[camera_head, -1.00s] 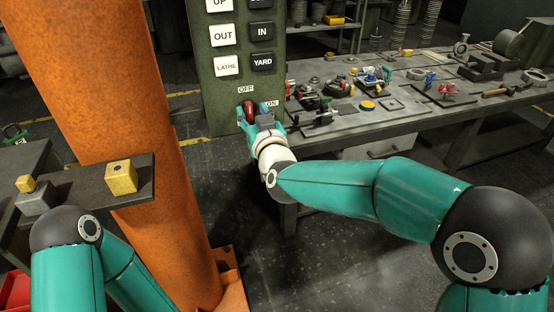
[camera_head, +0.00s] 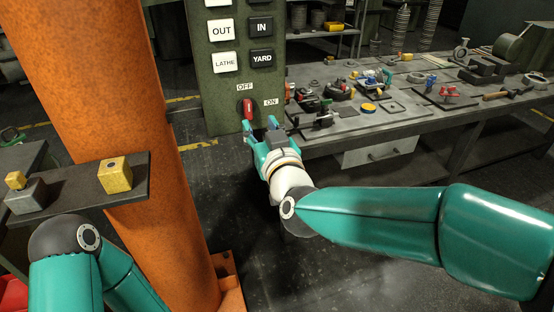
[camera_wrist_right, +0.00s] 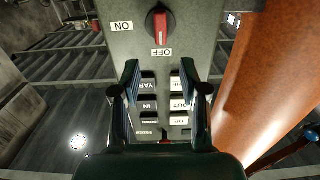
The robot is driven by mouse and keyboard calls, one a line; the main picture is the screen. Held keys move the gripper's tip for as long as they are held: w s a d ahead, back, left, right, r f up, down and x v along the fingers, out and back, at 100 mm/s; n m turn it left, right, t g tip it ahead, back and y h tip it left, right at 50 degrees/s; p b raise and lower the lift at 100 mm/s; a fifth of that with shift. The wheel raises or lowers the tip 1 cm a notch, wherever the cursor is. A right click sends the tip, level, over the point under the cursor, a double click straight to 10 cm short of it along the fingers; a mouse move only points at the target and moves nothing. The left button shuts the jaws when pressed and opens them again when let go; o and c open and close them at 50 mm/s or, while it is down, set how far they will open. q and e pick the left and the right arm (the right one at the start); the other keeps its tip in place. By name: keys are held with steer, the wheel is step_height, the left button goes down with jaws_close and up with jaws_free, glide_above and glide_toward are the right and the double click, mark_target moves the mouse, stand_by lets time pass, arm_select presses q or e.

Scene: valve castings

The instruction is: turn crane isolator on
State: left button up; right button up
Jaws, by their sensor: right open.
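The crane isolator is a red rotary handle (camera_head: 248,108) on a black round base, low on the green control panel (camera_head: 223,98). An OFF label sits above it and an ON label to its right. The handle also shows in the right wrist view (camera_wrist_right: 161,26), upright and in line with OFF. My right gripper (camera_head: 260,126) is open and empty, just below and in front of the handle, apart from it. Its two spread fingers show in the right wrist view (camera_wrist_right: 160,75), short of the handle. My left gripper is out of view; only its arm shows.
Black and white push buttons (camera_head: 262,58) fill the panel above. A workbench (camera_head: 370,135) with valve parts stands right. An orange column (camera_head: 100,75) stands left, beside a dark shelf (camera_head: 75,190) holding yellow blocks. Open floor lies below the panel.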

steer(key=b+v, duration=0.1)
steer(key=v, duration=0.8)
steer(key=shift+s+d, duration=0.15)
steer(key=shift+s, duration=0.2)
stand_by(0.3)
steer(key=shift+b, duration=0.35)
steer(key=v, duration=0.7)
steer(key=shift+s, duration=0.2)
